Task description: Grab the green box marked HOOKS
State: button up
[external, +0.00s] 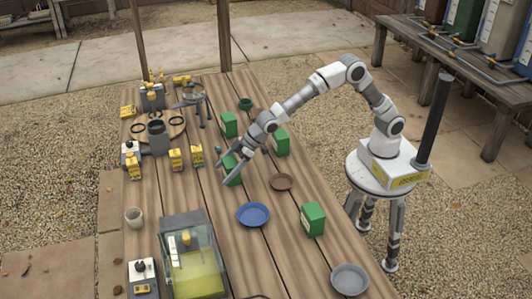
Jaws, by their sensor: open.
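Several green boxes stand on the wooden table. One green box (234,173) is at my gripper, another green box (229,122) stands behind it, a third green box (282,141) is to the right, and one more green box (314,220) stands nearer the front right. Their markings are too small to read, so I cannot tell which says HOOKS. My gripper (222,167) is open, reaching down to the left.
A blue plate (253,214), a brown plate (282,182) and a grey plate (349,279) lie on the table (290,260). A glass case (192,262) stands front left. Yellow items (176,160) and a round stand (184,128) are left of my gripper.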

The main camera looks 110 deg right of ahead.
jog(key=c, duration=1)
jog(key=shift+c, duration=0.9)
jog(key=shift+r, duration=0.1)
